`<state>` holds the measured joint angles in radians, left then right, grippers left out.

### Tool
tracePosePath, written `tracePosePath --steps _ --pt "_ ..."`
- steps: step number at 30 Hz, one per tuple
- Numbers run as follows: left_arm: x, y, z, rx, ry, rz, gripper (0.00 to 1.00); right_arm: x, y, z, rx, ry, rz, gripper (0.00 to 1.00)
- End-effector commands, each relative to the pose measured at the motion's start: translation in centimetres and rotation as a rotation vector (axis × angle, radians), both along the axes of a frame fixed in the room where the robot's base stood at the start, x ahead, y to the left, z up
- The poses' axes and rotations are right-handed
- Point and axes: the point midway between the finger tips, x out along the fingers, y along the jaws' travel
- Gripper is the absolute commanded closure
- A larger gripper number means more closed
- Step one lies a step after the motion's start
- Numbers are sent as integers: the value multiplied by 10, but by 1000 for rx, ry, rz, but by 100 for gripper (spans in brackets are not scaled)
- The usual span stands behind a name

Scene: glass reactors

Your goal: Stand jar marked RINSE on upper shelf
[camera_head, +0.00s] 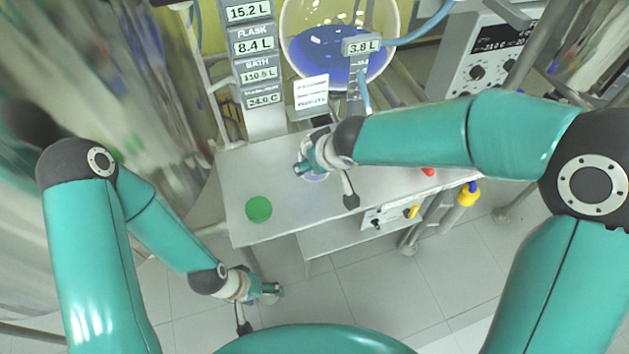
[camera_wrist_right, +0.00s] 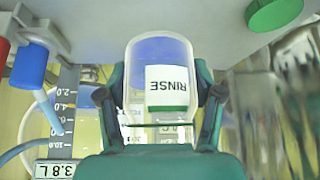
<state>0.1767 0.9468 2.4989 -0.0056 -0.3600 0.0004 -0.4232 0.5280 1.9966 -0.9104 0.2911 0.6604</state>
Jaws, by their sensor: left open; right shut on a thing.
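The jar marked RINSE (camera_wrist_right: 162,62) is clear glass with blue at its far end and a white label that reads upside down in the right wrist view. My right gripper (camera_wrist_right: 160,95) is shut on its sides. In the head view, my right gripper (camera_head: 308,163) is over the upper shelf (camera_head: 285,190), a grey top, and mostly hides the jar. I cannot tell whether the jar touches the shelf. My left gripper (camera_head: 272,292) is open and empty, low at the left, in front of the shelf unit and over the floor.
A green disc (camera_head: 258,209) lies on the upper shelf's left part; free surface lies between it and my right gripper. A column with displays (camera_head: 253,60) and a round vessel of blue liquid (camera_head: 330,55) stand behind. A lower shelf (camera_head: 335,238) and control box (camera_head: 385,217) are below.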

Motion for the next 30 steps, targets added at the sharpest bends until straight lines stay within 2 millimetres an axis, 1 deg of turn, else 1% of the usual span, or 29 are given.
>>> tracePosePath --steps 1,8,12,15,18,24,28,29,30 --pt "0 0 -7 0 0 0 24 0 0 -12 1 2 1 78" --pt "0 0 -15 0 0 0 24 0 0 -26 0 -1 -1 78" --pt "0 0 -29 0 0 0 24 0 0 -49 -1 0 -1 78" --pt "0 0 -36 0 0 0 24 0 0 -60 1 -1 -1 78" --pt "0 0 -37 0 0 0 24 0 0 -63 2 -1 -2 78" --pt "0 0 -35 0 0 0 24 0 0 -61 1 -2 -2 78" --pt "0 0 -39 0 0 0 24 0 0 -65 1 -2 -2 78" --pt "0 0 -38 0 0 0 24 0 0 -63 1 0 -3 29" --pt "0 0 -37 0 0 0 24 0 0 -63 1 -1 -2 23"
